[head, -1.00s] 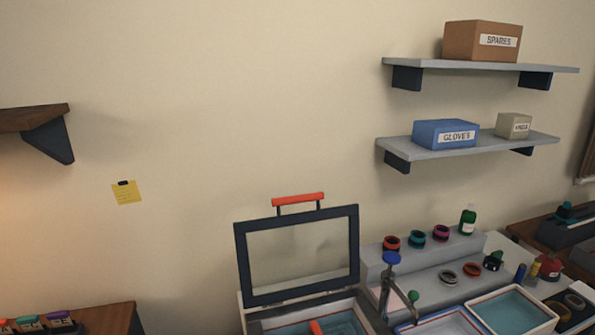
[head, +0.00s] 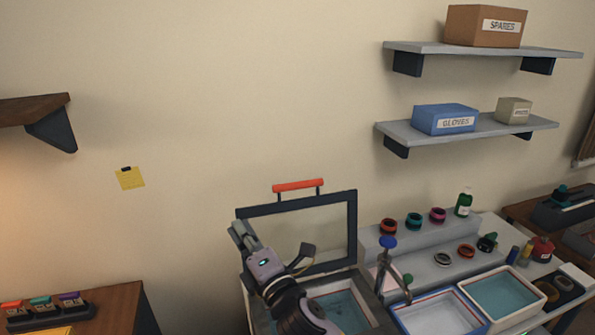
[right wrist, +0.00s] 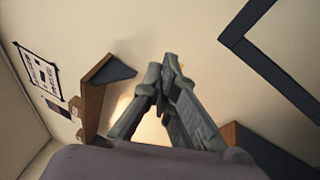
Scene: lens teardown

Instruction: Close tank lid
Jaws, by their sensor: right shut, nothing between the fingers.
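The tank lid (head: 350,232) is a dark frame around a clear pane with a red handle (head: 298,185) on its top edge. It stands open and upright at the back of the tank (head: 250,300), which shows water inside. My right gripper (head: 238,231) is shut and empty, raised in front of the lid's left side. In the right wrist view its fingers (right wrist: 165,75) meet, and part of the dark lid frame (right wrist: 262,62) shows at upper right. The gripper and wrist hide part of the lid and tank. My left gripper is not in view.
A blue-knobbed tap (head: 388,243) stands right of the tank. Beyond it are trays of liquid (head: 545,297) and a grey stepped stand (head: 375,240) with several lens rings. Wall shelves (head: 480,131) hang at upper right.

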